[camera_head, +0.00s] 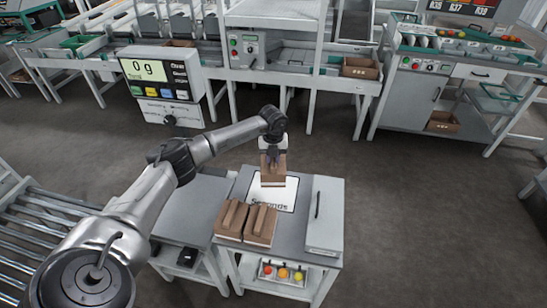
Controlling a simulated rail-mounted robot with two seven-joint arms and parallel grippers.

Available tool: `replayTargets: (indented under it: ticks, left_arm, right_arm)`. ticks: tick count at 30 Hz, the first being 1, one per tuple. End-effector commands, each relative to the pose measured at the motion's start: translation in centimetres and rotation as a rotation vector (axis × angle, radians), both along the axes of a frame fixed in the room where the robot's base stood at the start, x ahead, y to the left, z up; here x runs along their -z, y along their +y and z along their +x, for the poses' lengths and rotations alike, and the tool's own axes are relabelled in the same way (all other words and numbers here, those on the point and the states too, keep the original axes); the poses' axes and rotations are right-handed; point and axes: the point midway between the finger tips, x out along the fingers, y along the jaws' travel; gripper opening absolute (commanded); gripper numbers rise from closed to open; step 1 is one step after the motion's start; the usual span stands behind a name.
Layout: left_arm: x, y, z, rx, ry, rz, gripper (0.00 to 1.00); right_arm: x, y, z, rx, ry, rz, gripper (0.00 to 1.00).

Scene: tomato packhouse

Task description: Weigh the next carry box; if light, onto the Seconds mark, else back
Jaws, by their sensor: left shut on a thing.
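My left gripper (273,153) is shut on a brown carry box (272,177), gripped from above. The box hangs upright over the far part of the white Seconds mark (284,196) on the grey table; I cannot tell whether its bottom touches the mark. The lettering on the mark is partly covered. Two more brown carry boxes (231,218) (261,225) stand side by side at the near left of the mark. The scale display (144,69) at the upper left reads 0 g. My right gripper is not in view.
A light grey panel with a handle (325,215) lies right of the mark. A tray of coloured fruit (283,273) sits on a shelf below. A roller conveyor (35,230) is at the left. Machine benches line the back, with open floor between.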

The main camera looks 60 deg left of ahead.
Motion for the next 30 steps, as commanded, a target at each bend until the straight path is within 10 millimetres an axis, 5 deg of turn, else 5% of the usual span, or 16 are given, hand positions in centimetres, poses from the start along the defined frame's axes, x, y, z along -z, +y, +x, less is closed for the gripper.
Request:
replayTargets:
  ticks: [16, 30]
  left_arm:
    - [5.2, 0.0, 0.0, 0.001, -0.001, -0.001, 0.0]
    - [7.4, 0.0, 0.0, 0.0, -0.001, -0.001, 0.0]
  right_arm:
    - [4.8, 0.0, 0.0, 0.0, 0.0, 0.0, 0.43]
    - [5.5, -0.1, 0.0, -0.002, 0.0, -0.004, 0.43]
